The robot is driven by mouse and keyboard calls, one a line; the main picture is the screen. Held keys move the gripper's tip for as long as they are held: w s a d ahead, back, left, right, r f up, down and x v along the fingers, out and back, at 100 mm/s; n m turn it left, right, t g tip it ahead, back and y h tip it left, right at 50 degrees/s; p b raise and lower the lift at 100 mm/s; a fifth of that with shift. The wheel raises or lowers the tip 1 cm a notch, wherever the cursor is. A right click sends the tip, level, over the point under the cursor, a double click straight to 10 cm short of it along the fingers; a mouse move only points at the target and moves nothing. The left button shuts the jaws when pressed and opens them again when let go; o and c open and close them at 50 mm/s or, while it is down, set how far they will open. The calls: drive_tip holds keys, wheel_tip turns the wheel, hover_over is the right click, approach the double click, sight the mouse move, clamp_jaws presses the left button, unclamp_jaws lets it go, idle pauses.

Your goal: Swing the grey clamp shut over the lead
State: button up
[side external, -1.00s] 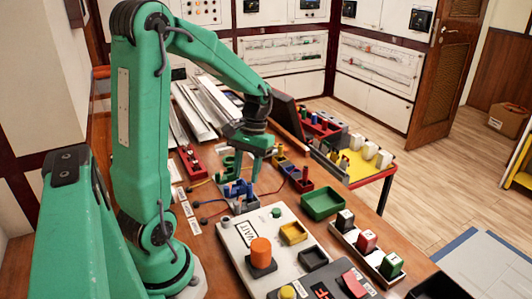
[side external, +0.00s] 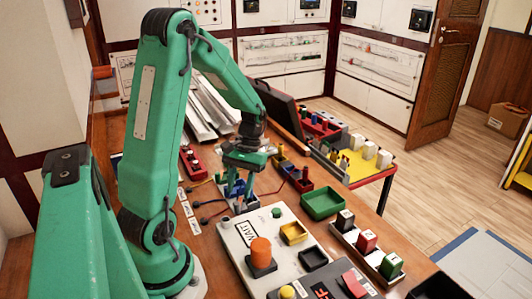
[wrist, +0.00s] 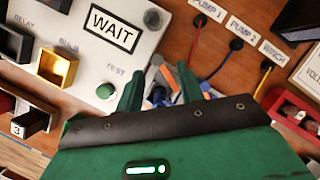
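My gripper (side external: 241,191) is low over a small terminal block with blue parts, beside the white WAIT panel. In the wrist view, my gripper (wrist: 160,72) has its two green fingers apart, with a clear gap between them. Pale grey parts (wrist: 157,61), which look like the grey clamp, show in that gap with blue and orange parts close by. The fingers and gripper body hide much of the block. I cannot tell whether the clamp stands open or how the lead lies in it. I see nothing held.
The WAIT panel (wrist: 65,17) has a green button (wrist: 105,91) close to the fingers. A green tray (side external: 321,204) stands to the right.

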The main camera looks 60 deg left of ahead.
drive_tip(key=shift+x, duration=2.25)
drive_tip(key=shift+w+d, duration=0.1)
drive_tip(key=shift+d, duration=0.05)
clamp_jaws()
